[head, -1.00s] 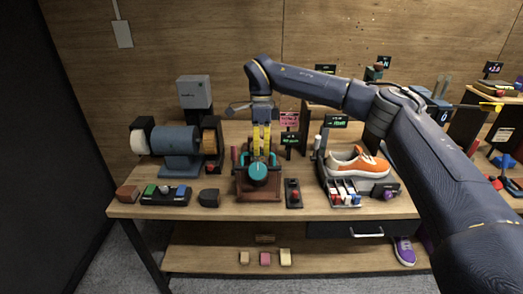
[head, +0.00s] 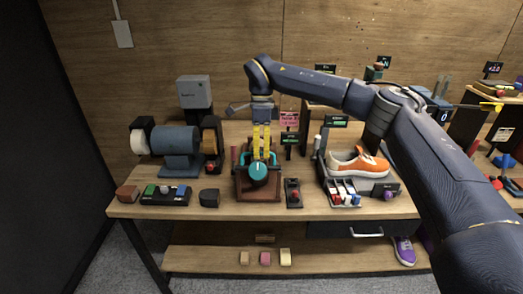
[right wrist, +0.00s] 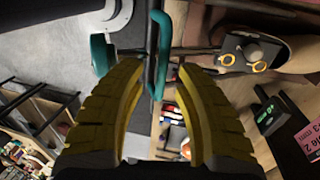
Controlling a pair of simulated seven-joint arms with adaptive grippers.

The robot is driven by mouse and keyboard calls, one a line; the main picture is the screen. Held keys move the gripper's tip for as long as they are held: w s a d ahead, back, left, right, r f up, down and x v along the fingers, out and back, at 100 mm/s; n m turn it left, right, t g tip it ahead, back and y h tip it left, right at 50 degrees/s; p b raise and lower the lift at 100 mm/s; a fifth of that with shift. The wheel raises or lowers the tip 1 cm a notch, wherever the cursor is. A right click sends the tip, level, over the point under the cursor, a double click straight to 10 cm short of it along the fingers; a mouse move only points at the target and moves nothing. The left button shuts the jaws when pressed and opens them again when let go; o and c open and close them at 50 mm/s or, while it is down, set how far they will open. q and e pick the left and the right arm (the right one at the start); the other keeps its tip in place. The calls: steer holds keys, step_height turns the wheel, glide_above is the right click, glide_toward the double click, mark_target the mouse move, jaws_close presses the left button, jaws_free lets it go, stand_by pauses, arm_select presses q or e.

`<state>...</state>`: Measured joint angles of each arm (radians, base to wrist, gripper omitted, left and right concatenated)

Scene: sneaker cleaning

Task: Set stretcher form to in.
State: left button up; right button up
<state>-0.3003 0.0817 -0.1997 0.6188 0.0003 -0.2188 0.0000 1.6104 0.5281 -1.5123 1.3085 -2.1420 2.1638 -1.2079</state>
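A press-like device with a round teal knob (head: 258,174) on a brown wooden base (head: 258,194) stands at the front middle of the bench. A teal handle (right wrist: 160,55) rises behind the knob. No part is clearly marked as the stretcher form. My right gripper (head: 261,156) points down with its yellow fingers just above and behind the knob. In the right wrist view its fingers (right wrist: 160,72) are apart, with the teal handle in the gap between the tips. I see space beside the handle, so the gripper looks open. My left gripper is not in view.
A blue bench grinder (head: 178,142) stands to the left. A small box with a red button (head: 294,194) sits just right of the device. An orange sneaker (head: 358,163) and a rack of small bottles (head: 343,194) stand further right. My right arm crosses above the right side.

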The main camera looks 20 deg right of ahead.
step_height(320, 180, up, 12)
steer(key=w, duration=0.2)
steer(key=shift+d, duration=0.35)
steer(key=shift+f, duration=0.15)
